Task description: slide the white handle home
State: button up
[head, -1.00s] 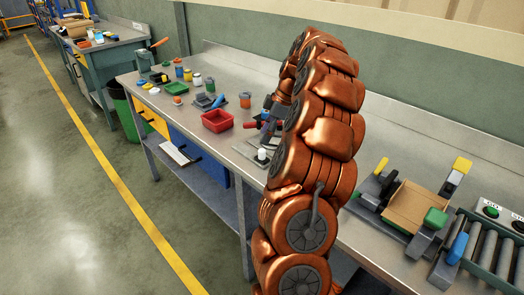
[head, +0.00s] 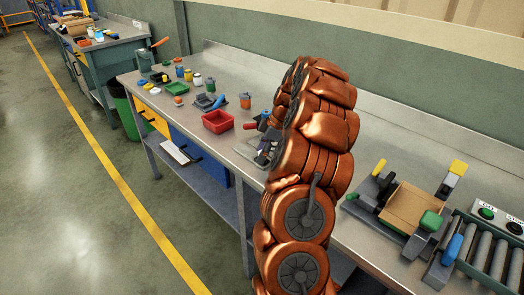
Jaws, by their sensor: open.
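The white handle does not show clearly now. Its grey base plate (head: 246,149) lies on the bench, left of my copper-coloured arm, which stands in front of its right part. My gripper (head: 267,147) shows only as a small dark patch at the arm's left edge, low over that plate. It is open, but its fingertips are small and mostly hidden behind the arm. I cannot tell whether it touches the handle or is around it.
A red tray (head: 218,121), a green tray (head: 177,89) and several small jars stand farther left on the bench. A brown box-like fixture (head: 408,206) with green and yellow grips and a roller conveyor (head: 485,250) are on the right. The bench's back strip is clear.

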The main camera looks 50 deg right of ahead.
grip_shut()
dwell(0.5)
